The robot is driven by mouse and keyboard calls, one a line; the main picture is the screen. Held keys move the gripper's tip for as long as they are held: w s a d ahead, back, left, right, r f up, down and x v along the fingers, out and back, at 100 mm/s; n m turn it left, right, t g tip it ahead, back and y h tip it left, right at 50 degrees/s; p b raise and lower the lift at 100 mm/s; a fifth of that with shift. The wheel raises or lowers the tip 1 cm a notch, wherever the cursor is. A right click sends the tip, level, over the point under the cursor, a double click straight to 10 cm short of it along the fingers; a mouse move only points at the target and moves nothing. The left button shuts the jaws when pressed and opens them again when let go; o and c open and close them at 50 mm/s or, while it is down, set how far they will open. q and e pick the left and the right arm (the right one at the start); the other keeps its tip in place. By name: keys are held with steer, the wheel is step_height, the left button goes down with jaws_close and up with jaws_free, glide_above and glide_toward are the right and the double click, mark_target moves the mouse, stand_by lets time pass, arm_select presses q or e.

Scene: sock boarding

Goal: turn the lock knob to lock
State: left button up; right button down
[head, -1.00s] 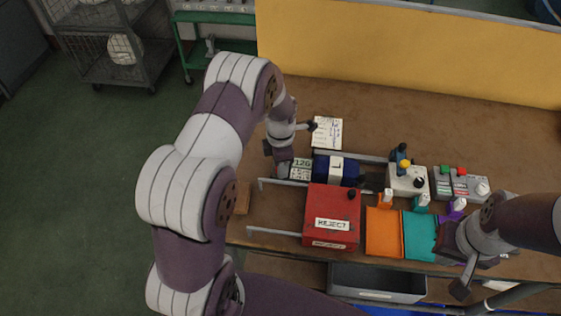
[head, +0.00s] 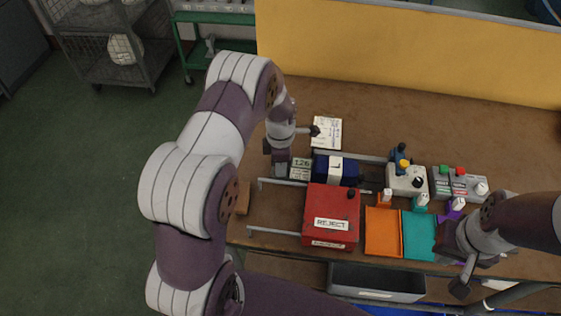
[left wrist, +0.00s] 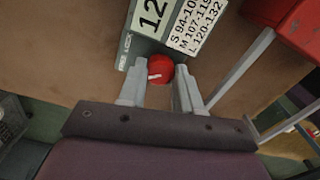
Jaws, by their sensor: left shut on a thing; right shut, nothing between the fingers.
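The lock knob (left wrist: 160,66) is red and round with a white mark. It sits at the lower edge of a grey panel (left wrist: 128,48) in the left wrist view. My left gripper (left wrist: 158,88) is shut on it, one finger on each side. In the head view my left gripper (head: 281,163) is at the left edge of the small number panel (head: 301,165) and hides the knob. The white mark points to the left and slightly down in the left wrist view. My right gripper (head: 463,277) is shut and empty near the table's front right edge.
Orange (head: 383,235) and teal (head: 418,240) pieces lie to the right. A white sheet (head: 327,132) lies behind.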

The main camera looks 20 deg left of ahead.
arm_select(q)
steer(key=m, duration=0.4)
steer(key=shift+p, duration=0.35)
steer(key=shift+m, duration=2)
steer(key=o, duration=0.8)
steer(key=shift+c, duration=0.2)
